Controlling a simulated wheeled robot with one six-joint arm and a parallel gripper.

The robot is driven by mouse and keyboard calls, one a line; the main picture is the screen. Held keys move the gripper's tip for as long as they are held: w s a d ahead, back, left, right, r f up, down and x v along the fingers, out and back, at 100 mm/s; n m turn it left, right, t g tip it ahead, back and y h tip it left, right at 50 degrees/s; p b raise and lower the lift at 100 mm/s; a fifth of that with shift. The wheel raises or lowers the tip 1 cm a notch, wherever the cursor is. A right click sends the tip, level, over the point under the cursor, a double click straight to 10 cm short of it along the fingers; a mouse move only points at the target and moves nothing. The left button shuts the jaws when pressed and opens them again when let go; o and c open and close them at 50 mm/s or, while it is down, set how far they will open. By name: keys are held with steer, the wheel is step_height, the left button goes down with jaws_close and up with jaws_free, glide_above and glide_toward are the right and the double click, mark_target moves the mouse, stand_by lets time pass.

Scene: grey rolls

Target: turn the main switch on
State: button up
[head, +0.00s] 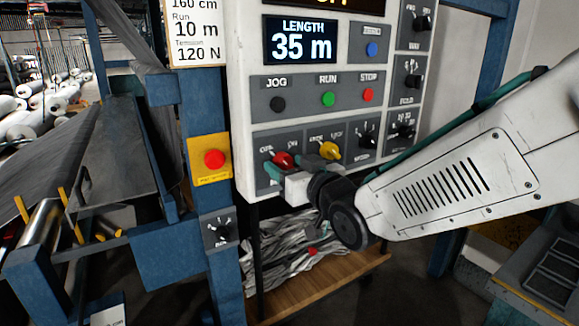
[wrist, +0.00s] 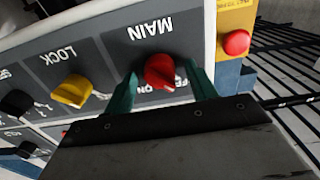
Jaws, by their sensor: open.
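The main switch is a red rotary knob (head: 283,160) at the lower left of the white control panel, with OFF and ON lettering above it. In the wrist view the red knob (wrist: 161,71) appears under an upside-down MAIN label. My gripper (wrist: 163,76) is open, with one teal finger on each side of the knob. I cannot tell whether the fingers touch it. In the head view my gripper (head: 288,170) is at the panel, its fingers partly covering the area around the knob. The knob's exact pointing direction is unclear.
Black knobs (head: 367,141) are further right. Jog, run (head: 328,99) and stop buttons are above. A red emergency button (head: 214,159) on a yellow plate is to the left.

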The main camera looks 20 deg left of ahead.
steer(key=c, duration=1)
steer(key=shift+m, duration=0.3)
steer(key=m, duration=0.3)
steer(key=shift+m, duration=0.3)
steer(key=m, duration=0.4)
steer(key=shift+m, duration=0.3)
steer(key=m, duration=0.4)
steer(key=shift+m, duration=2.6)
